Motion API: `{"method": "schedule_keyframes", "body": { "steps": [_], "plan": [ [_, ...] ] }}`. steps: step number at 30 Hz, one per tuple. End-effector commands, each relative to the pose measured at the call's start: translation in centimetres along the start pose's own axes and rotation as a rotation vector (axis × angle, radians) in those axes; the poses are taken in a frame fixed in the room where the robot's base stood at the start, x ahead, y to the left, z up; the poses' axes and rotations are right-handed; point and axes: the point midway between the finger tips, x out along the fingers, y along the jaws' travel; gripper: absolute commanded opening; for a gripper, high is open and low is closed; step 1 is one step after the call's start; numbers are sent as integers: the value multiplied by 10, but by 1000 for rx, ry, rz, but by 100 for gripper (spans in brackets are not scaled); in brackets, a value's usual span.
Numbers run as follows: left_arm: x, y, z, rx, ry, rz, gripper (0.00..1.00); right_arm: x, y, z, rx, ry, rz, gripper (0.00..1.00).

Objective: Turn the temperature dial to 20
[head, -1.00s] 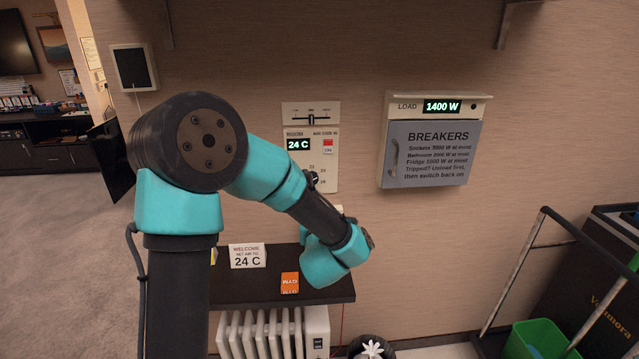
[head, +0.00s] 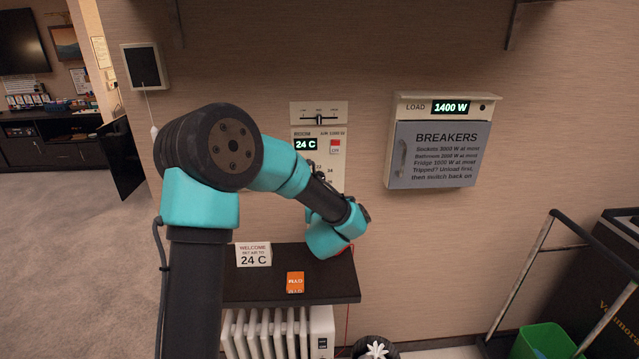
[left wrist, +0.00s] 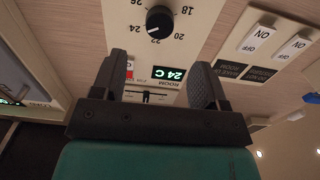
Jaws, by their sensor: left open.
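The temperature dial (left wrist: 159,22) is a round black knob at the top of the left wrist view, on a white panel (left wrist: 205,20) with numbers from 18 to 26 around it. A white mark on the knob points roughly toward 22. My left gripper (left wrist: 160,62) is open, its two fingers apart and empty, and the dial lies just beyond the gap between the fingertips. The room display (left wrist: 169,73) shows 24 C and is also lit in the head view (head: 306,144). There my arm hides much of the dial area. My right gripper is not in view.
A slider (head: 319,118) sits above the display. Wall switches (left wrist: 293,47) are beside the panel. The breaker box (head: 433,155) reads 1400 W. Below, a shelf (head: 330,288) holds a card saying set air to 24 C (head: 254,255) and an orange box (head: 295,282). A radiator (head: 270,330) stands underneath.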

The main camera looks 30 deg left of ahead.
Motion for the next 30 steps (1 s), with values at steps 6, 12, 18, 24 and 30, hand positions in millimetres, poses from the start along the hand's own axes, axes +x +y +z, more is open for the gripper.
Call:
{"method": "schedule_keyframes", "body": {
  "steps": [6, 12, 18, 24, 30],
  "plan": [
    [38, -1, 1, 0, 1, -2, 67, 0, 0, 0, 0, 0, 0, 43],
    [70, 0, 1, 0, 0, -2, 67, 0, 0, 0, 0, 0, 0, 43],
    [88, 0, 0, -1, 1, 0, 67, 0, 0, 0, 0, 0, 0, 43],
    [90, 0, 0, 0, 0, 0, 67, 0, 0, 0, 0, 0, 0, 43],
    [90, 0, 0, 0, 0, 0, 60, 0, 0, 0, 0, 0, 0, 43]
  ]
}}
